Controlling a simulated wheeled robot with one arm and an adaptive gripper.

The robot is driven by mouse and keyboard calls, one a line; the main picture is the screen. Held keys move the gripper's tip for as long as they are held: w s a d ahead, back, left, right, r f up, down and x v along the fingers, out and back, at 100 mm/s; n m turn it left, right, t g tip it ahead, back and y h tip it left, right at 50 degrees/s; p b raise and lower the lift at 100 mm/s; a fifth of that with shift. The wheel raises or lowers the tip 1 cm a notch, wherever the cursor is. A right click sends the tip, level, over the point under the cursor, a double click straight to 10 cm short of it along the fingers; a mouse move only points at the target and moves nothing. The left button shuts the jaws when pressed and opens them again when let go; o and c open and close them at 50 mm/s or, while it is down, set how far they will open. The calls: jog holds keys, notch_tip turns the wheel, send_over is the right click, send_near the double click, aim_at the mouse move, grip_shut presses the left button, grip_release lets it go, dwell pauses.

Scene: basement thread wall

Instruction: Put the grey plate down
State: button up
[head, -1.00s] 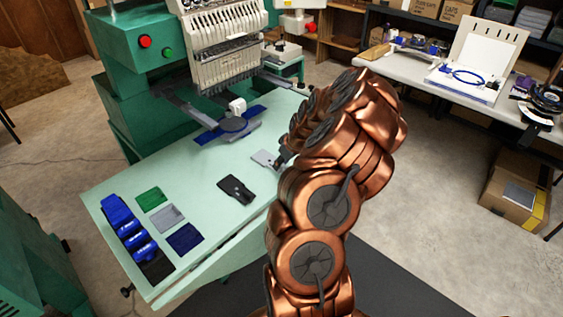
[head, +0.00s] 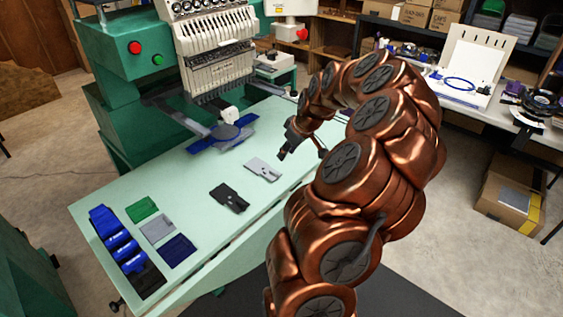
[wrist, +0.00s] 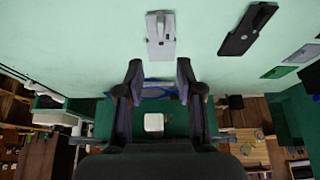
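The grey plate (head: 263,169) lies flat on the pale green table (head: 205,245), to the right of a black plate (head: 229,198) of similar shape. In the wrist view the grey plate (wrist: 160,36) shows whole, with a raised tab on it, beyond my fingertips. My gripper (head: 284,154) is just to the right of the grey plate and above the table in the head view. In the wrist view its two fingers (wrist: 159,70) are spread with nothing between them. The gripper is apart from the plate.
A green embroidery machine (head: 140,70) stands behind the table, with a blue-edged hoop (head: 222,136) under its head. Green, grey and navy patches (head: 158,229) lie at the left beside a blue holder (head: 115,235). Bare table surrounds the grey plate.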

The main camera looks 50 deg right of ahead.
jog(key=s+a+r+n+g+y, duration=0.1)
jog(key=a+r+g, duration=0.15)
jog(key=a, duration=1.25)
jog(key=s+a+r+n+g+y, duration=0.1)
jog(key=a+r, duration=0.3)
jog(key=a, duration=1)
jog(key=s+a+g, duration=0.1)
jog(key=s+a, duration=0.2)
jog(key=s, duration=0.4)
jog(key=s+a+m+g+h, duration=0.1)
jog(key=s+a, duration=0.3)
jog(key=s, duration=0.3)
jog(key=s+a+g, duration=0.1)
jog(key=s+a, duration=0.3)
jog(key=s, duration=0.2)
jog(key=shift+s+a+f+m+h, duration=0.25)
jog(key=shift+s+f+m+h, duration=0.15)
jog(key=shift+g, duration=0.25)
